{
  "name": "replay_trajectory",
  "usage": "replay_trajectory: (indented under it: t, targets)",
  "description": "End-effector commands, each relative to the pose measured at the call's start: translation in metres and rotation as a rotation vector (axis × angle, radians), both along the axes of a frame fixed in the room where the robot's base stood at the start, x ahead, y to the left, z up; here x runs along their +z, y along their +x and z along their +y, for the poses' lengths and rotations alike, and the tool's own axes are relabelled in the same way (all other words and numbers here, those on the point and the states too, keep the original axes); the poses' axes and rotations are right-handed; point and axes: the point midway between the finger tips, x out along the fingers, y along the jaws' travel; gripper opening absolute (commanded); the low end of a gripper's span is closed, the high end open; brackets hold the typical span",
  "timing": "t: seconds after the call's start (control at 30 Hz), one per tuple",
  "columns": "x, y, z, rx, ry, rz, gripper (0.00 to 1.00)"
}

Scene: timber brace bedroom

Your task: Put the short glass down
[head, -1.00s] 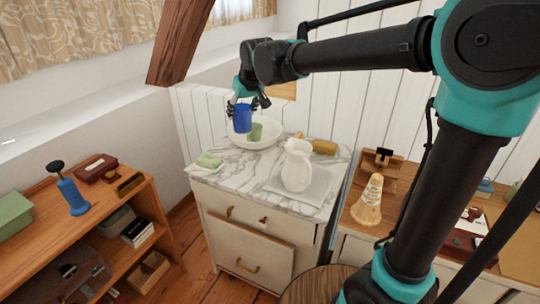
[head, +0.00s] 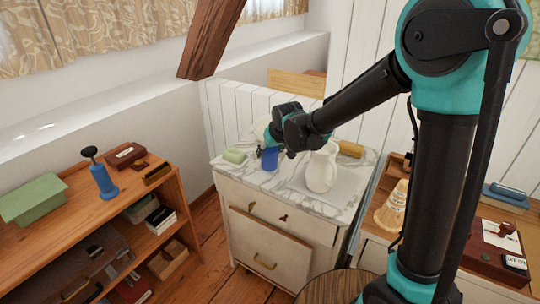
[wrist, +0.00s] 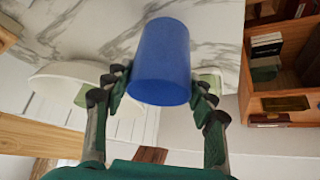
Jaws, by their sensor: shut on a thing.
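The short glass, a blue cup (head: 270,159), is at the marble top (head: 246,178) of the white cabinet, near its left-middle. It also shows in the wrist view (wrist: 162,60), between the fingers with the marble beyond it. My gripper (wrist: 161,88) is shut on the blue glass. In the head view, my wrist covers the fingers and the glass's upper part. The glass looks roughly upright and close above or on the marble; I cannot tell whether its base touches.
A white bowl (head: 261,126) stands behind, mostly hidden by my wrist. A folded green cloth (head: 235,156) lies left of the glass. A white pitcher (head: 322,169) stands on a grey mat to the right. Bare marble shows in front of the glass.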

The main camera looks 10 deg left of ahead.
Motion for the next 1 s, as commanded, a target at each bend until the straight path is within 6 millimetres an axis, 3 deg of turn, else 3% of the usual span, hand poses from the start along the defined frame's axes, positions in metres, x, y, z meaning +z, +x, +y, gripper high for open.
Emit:
replay_trajectory:
  t: [0.13, 0.5, 0.53, 0.63, 0.7, 1.0]
  targets:
    - [-0.0129, -0.0001, -0.0001, 0.000, 0.000, 0.000, 0.20]
    - [-0.0162, 0.0000, 0.0000, 0.000, 0.000, 0.000, 0.20]
    - [-0.0158, -0.0002, -0.0001, 0.000, 0.000, 0.000, 0.59]
    - [-0.0157, -0.0002, -0.0001, 0.000, 0.000, 0.000, 0.72]
    - [-0.0157, -0.0002, -0.0001, 0.000, 0.000, 0.000, 0.76]
    - [-0.0143, -0.0003, -0.0002, 0.000, 0.000, 0.000, 0.76]
